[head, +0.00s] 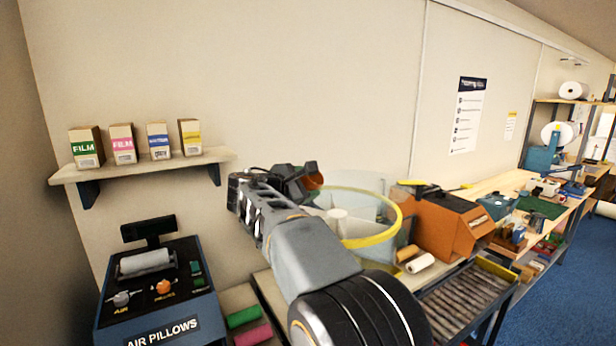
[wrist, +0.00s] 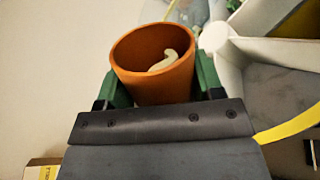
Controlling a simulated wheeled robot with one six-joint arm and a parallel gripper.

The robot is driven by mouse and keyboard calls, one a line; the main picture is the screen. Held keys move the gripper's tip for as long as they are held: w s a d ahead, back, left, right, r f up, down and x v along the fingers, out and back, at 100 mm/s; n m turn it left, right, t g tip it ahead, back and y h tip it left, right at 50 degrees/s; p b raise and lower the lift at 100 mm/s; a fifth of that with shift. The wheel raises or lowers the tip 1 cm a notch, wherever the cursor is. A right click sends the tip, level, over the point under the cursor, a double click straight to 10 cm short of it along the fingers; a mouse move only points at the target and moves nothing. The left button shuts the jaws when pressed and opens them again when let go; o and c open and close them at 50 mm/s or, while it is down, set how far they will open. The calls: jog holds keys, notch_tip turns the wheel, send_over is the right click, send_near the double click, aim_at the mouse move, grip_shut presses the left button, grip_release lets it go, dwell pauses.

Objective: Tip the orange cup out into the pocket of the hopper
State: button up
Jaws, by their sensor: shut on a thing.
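My gripper (wrist: 152,88) is shut on the orange cup (wrist: 128,80), with a green finger on each side of it in the wrist view. The cup's mouth faces the camera, and a pale curved piece (wrist: 166,62) lies inside. In the head view the cup (head: 314,181) shows only in part at the end of my arm. The hopper (head: 398,226) is a round clear tub with a yellow rim and white dividers. The cup is at the hopper's left edge. In the wrist view a white divider (wrist: 226,50) and pockets show to the right of the cup.
An orange box-shaped machine (head: 440,222) stands right of the hopper. A shelf (head: 140,166) with several film boxes is on the wall at left. The air pillows machine (head: 150,290) stands below it. A roller conveyor (head: 470,300) runs at front right.

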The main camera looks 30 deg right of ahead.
jog(key=m, duration=0.1)
jog(key=f+m+y+b, duration=0.1)
jog(key=shift+f+m+t, duration=0.3)
jog(key=shift+m+t, duration=0.1)
jog(key=m+b, duration=0.2)
jog(key=f+m+t+y+b, duration=0.1)
jog(key=m+b, duration=0.1)
jog(key=b, duration=0.1)
jog(key=shift+f+b, duration=0.1)
jog(key=shift+b, duration=0.2)
jog(key=m+b, duration=0.1)
jog(key=m+t+b, duration=0.1)
jog(key=b, duration=0.1)
jog(key=s+m+b, duration=0.1)
jog(key=b, duration=0.1)
jog(key=shift+d+t+y, duration=0.25)
jog(key=shift+t+y, duration=0.05)
jog(key=shift+t, duration=0.1)
jog(key=shift+s+d+r+m+t+b, duration=0.1)
jog(key=shift+s+m+t+b, duration=0.1)
jog(key=shift+m+b, duration=0.45)
jog(key=shift+s+r+m+t+b, duration=0.1)
jog(key=shift+m+t+b, duration=0.1)
jog(key=shift+m+b, duration=0.4)
